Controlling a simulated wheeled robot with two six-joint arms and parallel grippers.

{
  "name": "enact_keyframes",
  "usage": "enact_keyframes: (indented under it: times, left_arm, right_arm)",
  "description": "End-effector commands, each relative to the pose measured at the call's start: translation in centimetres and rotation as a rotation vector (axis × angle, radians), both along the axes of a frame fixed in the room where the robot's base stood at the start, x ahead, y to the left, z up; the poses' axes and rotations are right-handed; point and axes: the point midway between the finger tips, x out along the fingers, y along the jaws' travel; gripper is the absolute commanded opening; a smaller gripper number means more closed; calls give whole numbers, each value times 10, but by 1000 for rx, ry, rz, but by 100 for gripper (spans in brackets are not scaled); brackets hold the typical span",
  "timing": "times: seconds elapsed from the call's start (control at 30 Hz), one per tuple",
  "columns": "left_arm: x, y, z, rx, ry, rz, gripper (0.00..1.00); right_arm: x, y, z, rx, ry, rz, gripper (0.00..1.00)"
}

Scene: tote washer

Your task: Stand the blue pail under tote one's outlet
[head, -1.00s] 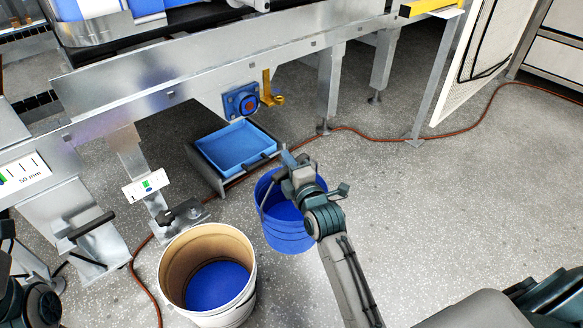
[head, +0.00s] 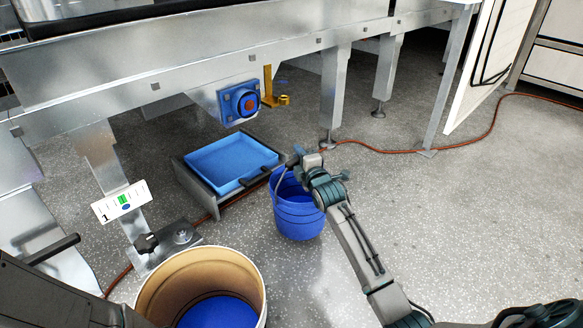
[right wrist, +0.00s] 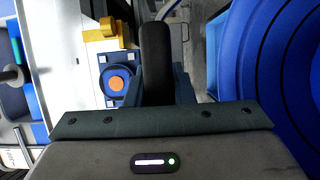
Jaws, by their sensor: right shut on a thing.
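The blue pail (head: 300,217) is upright in front of and right of the pull-out tray. My right gripper (head: 297,163) is shut on the pail's handle at its upper rim; whether the pail touches the floor I cannot tell. In the right wrist view a dark grip (right wrist: 155,60) lies between the fingers and the pail's wall (right wrist: 265,60) fills the right side. The outlet (head: 246,103), a blue square flange with an orange-red centre, is on the frame above and left of the pail. It also shows in the right wrist view (right wrist: 117,83). My left gripper is not in view.
A shallow blue tray (head: 212,172) in a grey drawer with a dark handle sits below the outlet. A cream bucket (head: 259,290) with blue inside stands at the front. A sign marked 1 (head: 122,202) is at left. A reddish hose (head: 470,140) crosses the floor. Floor at right is clear.

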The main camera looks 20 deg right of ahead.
Motion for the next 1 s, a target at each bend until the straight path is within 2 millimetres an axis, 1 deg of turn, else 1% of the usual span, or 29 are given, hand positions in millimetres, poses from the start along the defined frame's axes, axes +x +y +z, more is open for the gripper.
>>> enact_keyframes:
  times: [0.03, 0.27, 0.67, 1.0]
  left_arm:
    - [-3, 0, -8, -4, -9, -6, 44]
    - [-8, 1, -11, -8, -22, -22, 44]
    - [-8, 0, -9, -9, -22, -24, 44]
    - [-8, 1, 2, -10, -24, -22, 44]
  right_arm:
    - [3, -4, -6, -3, -10, -3, 0]
    - [9, -14, -13, 2, -11, -12, 0]
    - [9, -15, -13, 2, -10, -13, 0]
    - [9, -15, -12, 2, -10, -13, 0]
